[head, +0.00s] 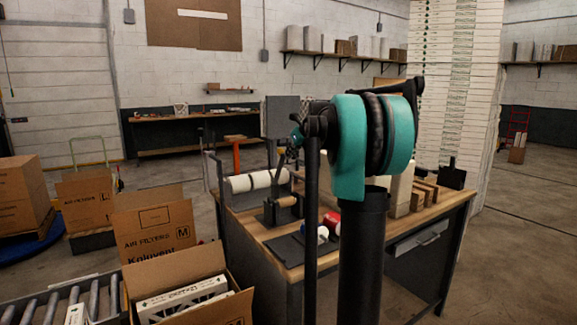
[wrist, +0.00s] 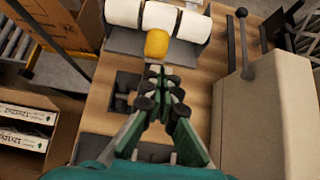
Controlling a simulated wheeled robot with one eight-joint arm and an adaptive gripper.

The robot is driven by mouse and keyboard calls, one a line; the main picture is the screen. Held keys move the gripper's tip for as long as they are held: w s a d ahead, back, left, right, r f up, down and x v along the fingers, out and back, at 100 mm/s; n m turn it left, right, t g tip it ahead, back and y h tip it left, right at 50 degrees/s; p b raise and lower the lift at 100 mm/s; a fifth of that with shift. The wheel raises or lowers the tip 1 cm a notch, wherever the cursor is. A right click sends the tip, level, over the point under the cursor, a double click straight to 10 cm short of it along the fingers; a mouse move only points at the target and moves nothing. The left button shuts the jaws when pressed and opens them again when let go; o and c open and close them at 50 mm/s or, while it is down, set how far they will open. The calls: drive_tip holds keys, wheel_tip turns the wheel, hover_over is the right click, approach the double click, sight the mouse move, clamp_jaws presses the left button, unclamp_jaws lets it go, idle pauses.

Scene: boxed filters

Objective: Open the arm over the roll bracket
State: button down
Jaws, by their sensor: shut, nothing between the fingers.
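White rolls (wrist: 160,18) lie in a row in a grey holder (wrist: 125,42) at the top of the wrist view. The rolls also show on the bench in the head view (head: 250,181). A rounded yellow-orange handle end (wrist: 157,43) stands in front of the middle roll; I cannot tell how the arm it belongs to sits over the bracket. In the head view a wooden handle (head: 288,201) shows by a dark upright bracket (head: 271,212). My gripper (wrist: 160,72) is shut and empty, its tips just below the yellow-orange end in the picture. I cannot tell whether they touch.
An open filter box (head: 190,268) stands at the bench's left.

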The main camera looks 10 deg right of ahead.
drive_tip(key=w, duration=0.1)
drive_tip(key=w+a+r, duration=0.1)
drive_tip(key=w, duration=0.1)
drive_tip(key=w+r, duration=0.1)
drive_tip(key=shift+w+a+r, duration=0.2)
drive_tip(key=shift+a, duration=0.05)
drive_tip(key=shift+w+a+r, duration=0.15)
drive_tip(key=shift+w+a, duration=0.05)
drive_tip(key=shift+w, duration=0.45)
drive_tip(key=shift+w+a+r, duration=0.15)
drive_tip(key=shift+w+a, duration=0.05)
drive_tip(key=shift+w, duration=0.4)
